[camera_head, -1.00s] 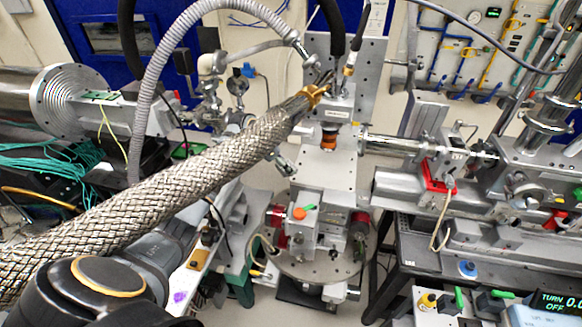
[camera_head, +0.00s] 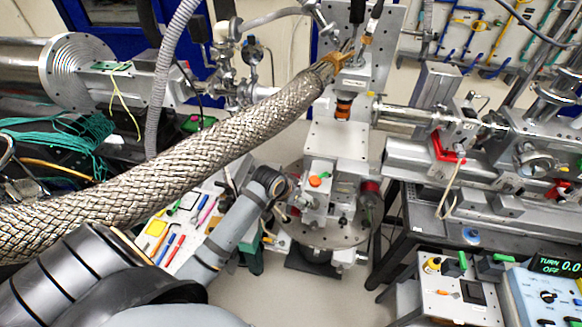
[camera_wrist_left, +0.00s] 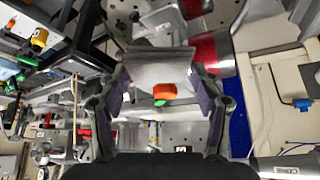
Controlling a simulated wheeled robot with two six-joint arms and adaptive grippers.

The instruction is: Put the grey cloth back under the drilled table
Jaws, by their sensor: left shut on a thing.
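My left gripper (camera_head: 278,190) reaches in under the braided hose, close beside the sample stage in the head view. In the left wrist view the fingers (camera_wrist_left: 160,84) stand apart, with a flat grey piece spanning between their tips. This looks like the folded grey cloth (camera_wrist_left: 155,66); I cannot make it out in the head view. A round plate with drilled holes (camera_head: 345,236) lies below the stage and looks like the drilled table. The space under it is mostly hidden. My right gripper is not in view.
The braided hose (camera_head: 180,165) crosses above my left arm. The stage carries an orange knob (camera_head: 315,181). A white bench with tools (camera_head: 190,216) stands left; a dark table (camera_head: 420,235) and control box (camera_head: 545,300) stand right. Bare floor shows at the front middle.

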